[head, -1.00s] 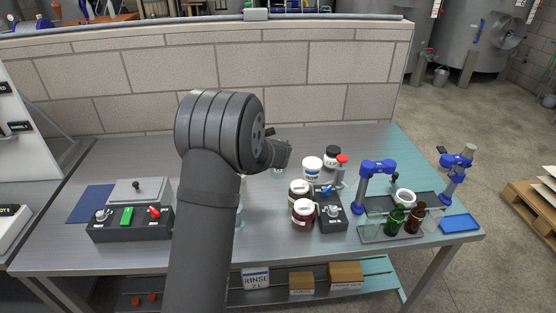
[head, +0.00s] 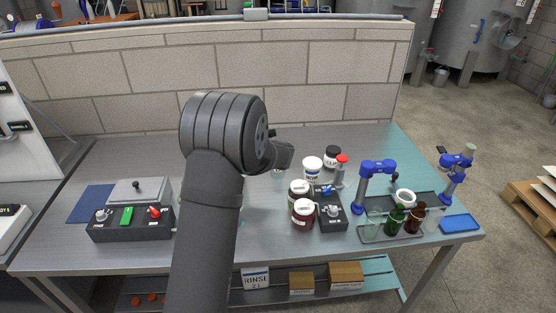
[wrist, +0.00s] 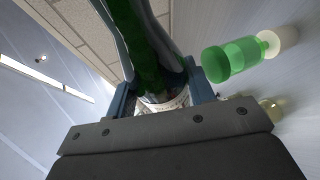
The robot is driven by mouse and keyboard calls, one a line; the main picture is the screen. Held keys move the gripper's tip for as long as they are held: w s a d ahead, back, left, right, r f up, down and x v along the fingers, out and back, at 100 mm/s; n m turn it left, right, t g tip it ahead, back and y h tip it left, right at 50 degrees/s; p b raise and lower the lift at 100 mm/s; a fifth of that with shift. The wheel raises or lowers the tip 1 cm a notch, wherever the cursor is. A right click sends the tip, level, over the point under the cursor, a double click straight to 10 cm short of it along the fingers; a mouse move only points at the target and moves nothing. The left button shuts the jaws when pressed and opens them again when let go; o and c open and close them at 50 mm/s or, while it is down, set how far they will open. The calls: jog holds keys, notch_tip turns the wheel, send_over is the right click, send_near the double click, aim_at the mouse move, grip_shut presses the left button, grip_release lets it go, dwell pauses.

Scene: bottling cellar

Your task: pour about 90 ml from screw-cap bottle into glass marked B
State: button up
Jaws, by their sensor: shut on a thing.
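In the wrist view my gripper (wrist: 160,94) is shut on a green bottle (wrist: 146,45) with a white label low on its body. The bottle runs up out of the picture, so its mouth is not seen. To its right is a see-through green vessel (wrist: 228,61), apart from the bottle, and a pale yellowish clear piece (wrist: 270,106) lies lower right. I cannot read a B mark on either. In the head view my arm hides the bottle and most of the gripper.
Right of my arm are several jars (head: 303,213), a black switch box (head: 333,217) and a red-topped bottle (head: 340,172). A tray (head: 375,238) with green and brown bottles stands farther right, near blue stands (head: 378,168). A control box (head: 130,222) is at left. The back left bench is clear.

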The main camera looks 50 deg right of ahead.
jog(key=shift+r+m, duration=0.1)
jog(key=shift+m, duration=0.2)
dwell(0.5)
jog(key=shift+a, duration=0.2)
jog(key=shift+w+a, duration=0.35)
jog(key=shift+a, duration=0.2)
jog(key=shift+w+a, duration=0.3)
jog(key=shift+w, duration=0.1)
dwell(0.4)
jog(key=shift+w+a+m+t, duration=0.2)
jog(key=shift+a+m+t, duration=0.2)
jog(key=shift+t, duration=0.1)
dwell(1.1)
jog(key=shift+w+a+n+g, duration=0.1)
jog(key=shift+a+n+g, duration=0.05)
jog(key=shift+n+g, duration=0.55)
jog(key=shift+w+a+n+g, duration=0.1)
jog(key=shift+a+n+g, duration=0.25)
jog(key=shift+n, duration=0.45)
jog(key=shift+s+d+r+n+g+h, duration=0.35)
jog(key=shift+d+r+n+g+h, duration=0.2)
jog(key=shift+n+h, duration=0.3)
